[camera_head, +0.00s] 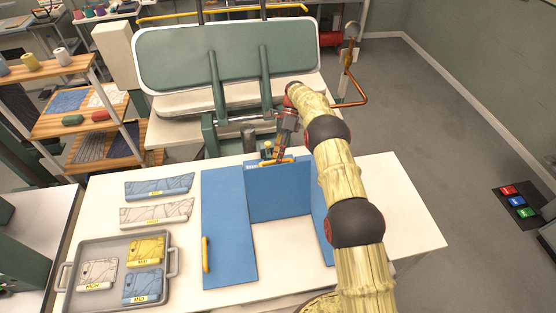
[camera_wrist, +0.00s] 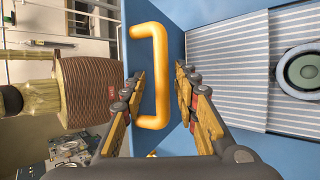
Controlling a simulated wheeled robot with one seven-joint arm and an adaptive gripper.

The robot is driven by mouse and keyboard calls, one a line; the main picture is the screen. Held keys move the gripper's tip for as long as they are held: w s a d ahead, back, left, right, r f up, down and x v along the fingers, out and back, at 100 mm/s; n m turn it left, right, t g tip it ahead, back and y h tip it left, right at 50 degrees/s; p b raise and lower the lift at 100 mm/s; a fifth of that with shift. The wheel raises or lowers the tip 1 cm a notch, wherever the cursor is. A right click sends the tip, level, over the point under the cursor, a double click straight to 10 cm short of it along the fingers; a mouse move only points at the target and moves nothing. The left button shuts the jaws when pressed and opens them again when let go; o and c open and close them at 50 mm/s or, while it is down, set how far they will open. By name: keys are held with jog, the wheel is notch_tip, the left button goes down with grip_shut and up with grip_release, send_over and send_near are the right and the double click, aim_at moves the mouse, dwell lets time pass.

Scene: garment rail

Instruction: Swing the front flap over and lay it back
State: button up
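A blue folding board lies on the white table in the head view, with a flat left panel (camera_head: 224,225) and a partly hidden right panel (camera_head: 322,218). Between them a blue flap (camera_head: 278,195) appears raised, with a yellow handle (camera_head: 272,162) at its far edge. My gripper (camera_head: 281,150) is at this handle, pointing down. In the wrist view the yellow handle (camera_wrist: 160,60) lies between the fingers of my gripper (camera_wrist: 160,95). The fingers are apart, with gaps showing beside the bar; contact is not clear. My arm covers part of the right panel.
The left panel has its own yellow handle (camera_head: 206,254). A grey tray (camera_head: 72,286) with folded garments stands at the table's left, with two more garments (camera_head: 158,187) behind it. A green pressing machine (camera_head: 225,60) stands close behind the board. The table's right end is clear.

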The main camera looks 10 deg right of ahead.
notch_tip(320, 180, up, 10)
dwell(0.7)
jog(key=shift+f, duration=0.1)
dwell(1.0)
